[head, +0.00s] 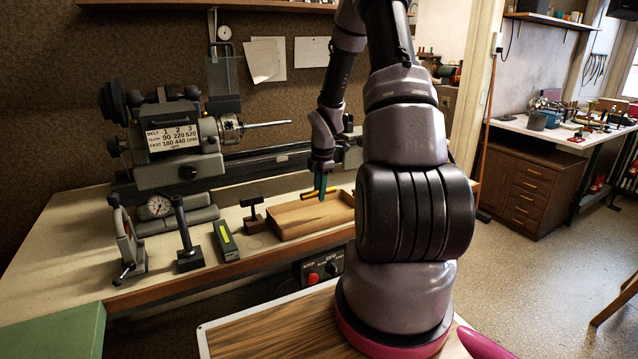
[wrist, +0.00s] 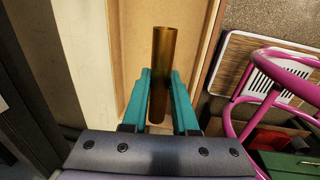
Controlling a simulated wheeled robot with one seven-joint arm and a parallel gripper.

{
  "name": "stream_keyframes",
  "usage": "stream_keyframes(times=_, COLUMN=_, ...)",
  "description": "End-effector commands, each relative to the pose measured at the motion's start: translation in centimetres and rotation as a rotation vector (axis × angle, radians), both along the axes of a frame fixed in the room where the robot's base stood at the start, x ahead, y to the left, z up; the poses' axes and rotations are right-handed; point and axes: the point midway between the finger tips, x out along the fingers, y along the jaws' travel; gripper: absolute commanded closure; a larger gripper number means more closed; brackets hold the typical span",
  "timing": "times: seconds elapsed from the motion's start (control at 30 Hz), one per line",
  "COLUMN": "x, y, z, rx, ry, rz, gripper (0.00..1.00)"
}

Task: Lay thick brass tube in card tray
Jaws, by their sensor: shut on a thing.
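The thick brass tube (wrist: 164,70) is between the teal fingers of my gripper (wrist: 160,100) in the wrist view, and it sticks out past the fingertips. In the head view my gripper (head: 321,184) points down over the shallow brown card tray (head: 290,234) on the bench. The tube is small there, seen as a short brass strip (head: 313,194) by the fingertips. The tray (wrist: 212,50) lies below the tube in the wrist view. The tube appears above the tray floor; the exact gap is hard to tell. My arm hides the tray's right end.
A lathe (head: 180,140) stands at the back left of the bench. A small dark T-shaped tool (head: 253,216) stands just left of the tray, with a grey-green box (head: 227,241) and a dark stand (head: 187,240) further left.

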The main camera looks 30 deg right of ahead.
Motion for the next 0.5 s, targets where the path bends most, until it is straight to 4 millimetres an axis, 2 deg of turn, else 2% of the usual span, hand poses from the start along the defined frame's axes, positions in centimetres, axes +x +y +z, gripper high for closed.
stream_keyframes(times=0.3, x=0.0, y=0.0, z=0.1, rx=0.001, ry=0.004, rz=-0.001, gripper=1.00)
stream_keyframes(times=0.5, x=0.0, y=0.0, z=-1.0, rx=0.000, ry=0.007, rz=0.000, gripper=1.00)
